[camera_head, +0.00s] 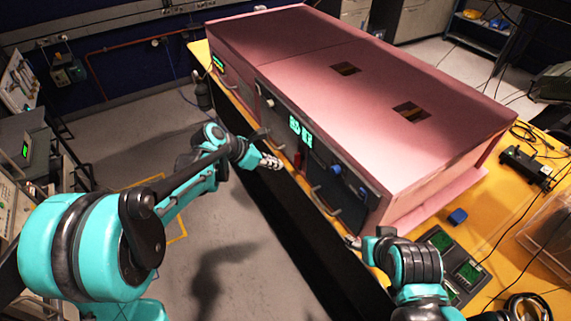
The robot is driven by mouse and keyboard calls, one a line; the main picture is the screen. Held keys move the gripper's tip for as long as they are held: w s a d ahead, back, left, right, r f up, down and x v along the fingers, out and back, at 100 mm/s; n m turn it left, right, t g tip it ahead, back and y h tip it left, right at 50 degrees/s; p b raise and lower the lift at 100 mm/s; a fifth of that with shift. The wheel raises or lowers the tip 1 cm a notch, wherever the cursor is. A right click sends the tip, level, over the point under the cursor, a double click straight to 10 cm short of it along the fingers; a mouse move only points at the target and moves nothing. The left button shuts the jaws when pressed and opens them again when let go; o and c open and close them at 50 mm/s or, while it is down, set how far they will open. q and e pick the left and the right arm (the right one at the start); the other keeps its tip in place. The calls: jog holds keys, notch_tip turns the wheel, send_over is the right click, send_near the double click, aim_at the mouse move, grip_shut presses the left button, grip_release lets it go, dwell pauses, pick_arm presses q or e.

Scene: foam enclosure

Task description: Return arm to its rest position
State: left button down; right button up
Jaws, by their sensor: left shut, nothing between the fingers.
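My left arm comes in from the left, and its gripper (271,162) is shut and empty. It hangs in the air in front of the long pink foam enclosure (300,55), near the front edge of the yellow table. My right arm is at the lower right. The tip of my right gripper (353,242) shows small beside the table's front edge, and I cannot tell whether it is open.
The enclosure's dark front panel (318,160) has handles and green displays. A small blue block (457,216), dark devices (467,273) and a black device (527,168) lie on the yellow table (500,235). Grey floor (215,235) is clear between my arms.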

pick_arm(q)
jog(key=s+a+f+m+y+b, duration=0.1)
jog(key=s+a+m, duration=0.3)
jog(key=s+m, duration=0.4)
jog(key=s+a+f+m+t+y+b, duration=0.1)
jog(key=s+a+f+m+y+b, duration=0.1)
jog(key=s+m, duration=0.6)
jog(key=s+a+f+m+t+y+b, duration=0.1)
jog(key=s+a+f+m+y+b, duration=0.1)
jog(key=s+a+m+y+b, duration=0.2)
jog(key=s+a+m, duration=0.2)
jog(key=s+m, duration=0.2)
jog(key=s, duration=0.1)
jog(key=shift+s+f+m, duration=0.25)
jog(key=shift+m, duration=0.15)
